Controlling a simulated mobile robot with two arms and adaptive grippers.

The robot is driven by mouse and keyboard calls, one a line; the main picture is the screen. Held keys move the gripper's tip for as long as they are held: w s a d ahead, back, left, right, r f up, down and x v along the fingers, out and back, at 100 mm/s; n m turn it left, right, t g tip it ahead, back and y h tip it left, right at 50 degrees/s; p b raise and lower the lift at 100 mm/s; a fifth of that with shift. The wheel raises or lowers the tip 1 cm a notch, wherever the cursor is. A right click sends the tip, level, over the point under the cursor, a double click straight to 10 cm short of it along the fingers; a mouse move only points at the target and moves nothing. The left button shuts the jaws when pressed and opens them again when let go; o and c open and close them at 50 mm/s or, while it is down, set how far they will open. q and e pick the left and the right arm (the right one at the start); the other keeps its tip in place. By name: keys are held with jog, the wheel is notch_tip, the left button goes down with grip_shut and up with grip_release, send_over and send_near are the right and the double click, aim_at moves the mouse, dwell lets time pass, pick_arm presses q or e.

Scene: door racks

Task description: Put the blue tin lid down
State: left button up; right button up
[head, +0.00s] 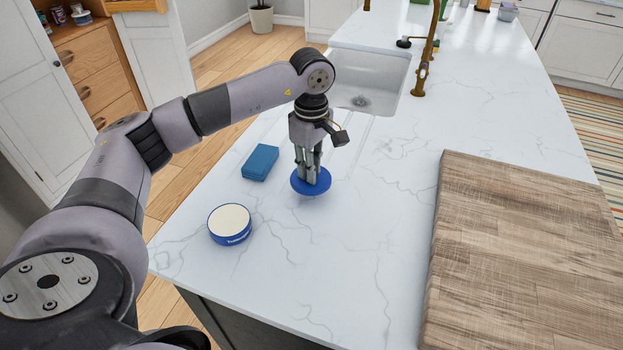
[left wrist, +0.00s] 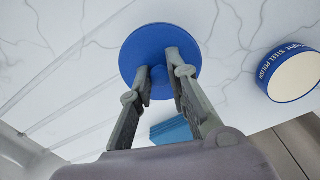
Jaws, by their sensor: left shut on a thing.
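The blue tin lid (head: 311,185) is a round flat disc at the middle of the head view, over the white marble counter. My left gripper (head: 312,178) points down and is shut on it. In the left wrist view the lid (left wrist: 150,48) lies between and beyond the fingertips (left wrist: 160,72). Whether the lid touches the counter or is just above it, I cannot tell. The open tin (head: 230,224), blue with a pale top, stands on the counter to the left and nearer; it also shows in the left wrist view (left wrist: 290,76). My right gripper is not in view.
A blue sponge-like block (head: 260,163) lies left of the lid. A large wooden board (head: 530,260) covers the right side of the counter. A sink (head: 368,82) and brass tap (head: 424,60) are behind. Bare marble (head: 370,220) lies between lid and board.

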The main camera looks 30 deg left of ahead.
pick_arm(q)
jog(key=shift+f, duration=0.35)
notch_tip(320, 180, down, 3)
jog(key=shift+f+p, duration=0.2)
jog(key=shift+p, duration=0.2)
jog(key=shift+f, duration=0.5)
jog(key=o, duration=0.8)
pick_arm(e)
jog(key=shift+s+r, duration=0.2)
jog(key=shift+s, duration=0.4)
pick_arm(q)
jog(key=shift+r, duration=0.15)
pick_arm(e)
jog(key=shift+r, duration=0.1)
